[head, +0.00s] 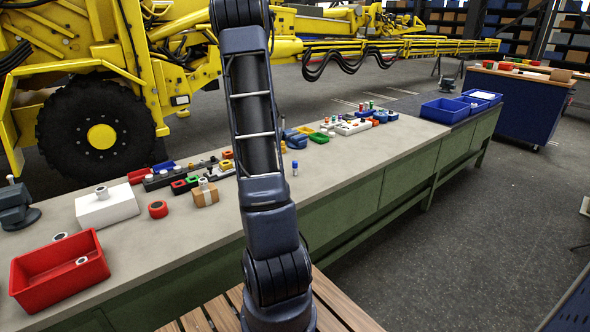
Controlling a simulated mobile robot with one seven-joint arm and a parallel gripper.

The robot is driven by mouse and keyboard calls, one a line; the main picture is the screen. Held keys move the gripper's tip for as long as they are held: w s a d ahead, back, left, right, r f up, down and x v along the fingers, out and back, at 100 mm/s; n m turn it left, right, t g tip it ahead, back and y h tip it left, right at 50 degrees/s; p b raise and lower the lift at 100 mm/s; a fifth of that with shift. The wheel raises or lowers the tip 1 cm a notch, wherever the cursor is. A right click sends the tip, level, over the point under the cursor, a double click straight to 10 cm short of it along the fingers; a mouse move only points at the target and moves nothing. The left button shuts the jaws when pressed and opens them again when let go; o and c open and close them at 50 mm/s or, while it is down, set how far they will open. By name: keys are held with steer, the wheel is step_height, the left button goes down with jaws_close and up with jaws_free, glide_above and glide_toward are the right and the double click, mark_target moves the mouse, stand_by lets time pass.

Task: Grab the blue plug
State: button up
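Other small blue parts (380,117) stand farther back on the bench, by a pale block with several coloured pegs (352,126). My arm rises through the middle of the view and leaves it at the top. My gripper is out of view, so its state does not show.
My arm hides part of the bench. A yellow machine stands behind; grey floor is clear at right.

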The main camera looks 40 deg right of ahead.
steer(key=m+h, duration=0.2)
glide_toward(296, 166)
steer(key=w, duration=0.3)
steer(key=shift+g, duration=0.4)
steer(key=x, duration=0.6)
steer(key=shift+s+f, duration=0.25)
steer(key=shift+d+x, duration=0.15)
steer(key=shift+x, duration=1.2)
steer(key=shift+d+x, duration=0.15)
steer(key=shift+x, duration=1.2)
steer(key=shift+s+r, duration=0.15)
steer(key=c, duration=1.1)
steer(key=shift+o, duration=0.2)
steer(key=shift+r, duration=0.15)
